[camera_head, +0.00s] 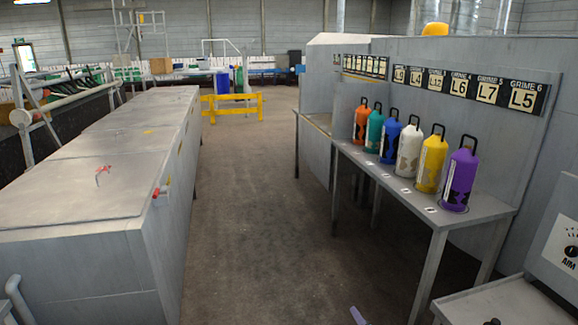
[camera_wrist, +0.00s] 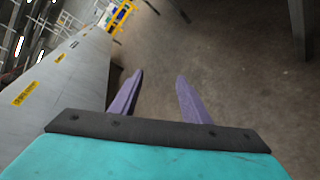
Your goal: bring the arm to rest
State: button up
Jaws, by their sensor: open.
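My gripper (camera_wrist: 159,82) shows in the wrist view as two purple fingers spread apart, with nothing between them. Bare floor lies beyond the fingers. In the head view only a small purple tip of it (camera_head: 358,316) shows at the bottom edge; the rest of the arm is out of that view. The gripper is apart from the bench and the cylinders.
A grey metal bench (camera_head: 484,206) at right bears a row of orange, teal, blue, white, yellow and purple cylinders (camera_head: 463,178), under label plates (camera_head: 523,96). A long grey cabinet (camera_head: 100,162) stands at left. The floor (camera_head: 262,190) between is clear up to a yellow barrier (camera_head: 232,108).

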jog(key=s+a+f+m+g+h+p, duration=0.2)
jog(key=s+f+m+g, duration=0.4)
jog(key=s, duration=0.4)
jog(key=s+a+f+m+g+h+p, duration=0.2)
jog(key=s+f+m+g+p, duration=0.15)
jog(key=s+f+m, duration=0.65)
jog(key=s+a+m+g, duration=0.1)
jog(key=s+m+g, duration=0.2)
jog(key=s, duration=0.4)
jog(key=s+a+r+m+g+y, duration=0.1)
jog(key=s+m+g, duration=0.3)
jog(key=s, duration=0.4)
jog(key=s+a+r+m+g, duration=0.1)
jog(key=s+a+m+g, duration=0.1)
jog(key=s, duration=0.6)
jog(key=shift+s+a+m+g+y+b, duration=0.15)
jog(key=shift+a+m+g+y+b, duration=0.2)
jog(key=shift+m+g, duration=0.35)
jog(key=shift+d, duration=0.1)
